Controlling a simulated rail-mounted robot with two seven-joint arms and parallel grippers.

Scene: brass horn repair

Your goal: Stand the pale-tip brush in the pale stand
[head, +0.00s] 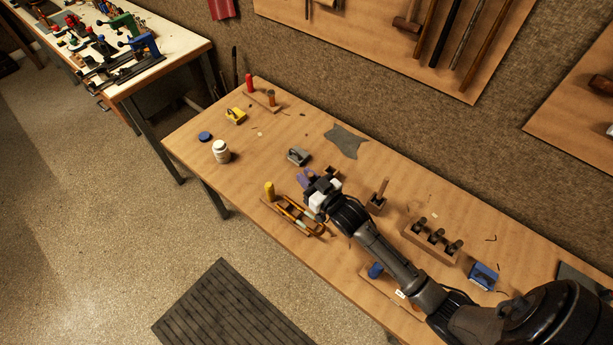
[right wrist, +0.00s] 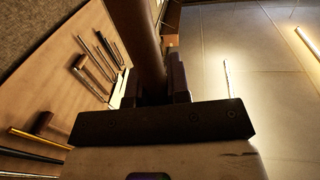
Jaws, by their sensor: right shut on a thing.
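My right gripper (head: 316,190) is over the middle of the workbench, just beyond a wooden tray (head: 292,222) that holds long yellow-brown tools. In the right wrist view my gripper (right wrist: 152,88) is shut on a brown round handle (right wrist: 135,42). The tip of this held thing is out of sight, so I cannot tell its colour. A small wooden block with an upright handle (head: 378,194) stands to the right of the gripper. I cannot make out for sure which piece is the pale stand. My left gripper is not in view.
On the workbench (head: 190,125), a white jar (head: 221,151), a grey block (head: 298,157), a grey cloth (head: 345,141) and a yellow block (head: 235,116) lie left of or behind the gripper. A wooden rack (head: 431,242) and a blue block (head: 484,276) are at right.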

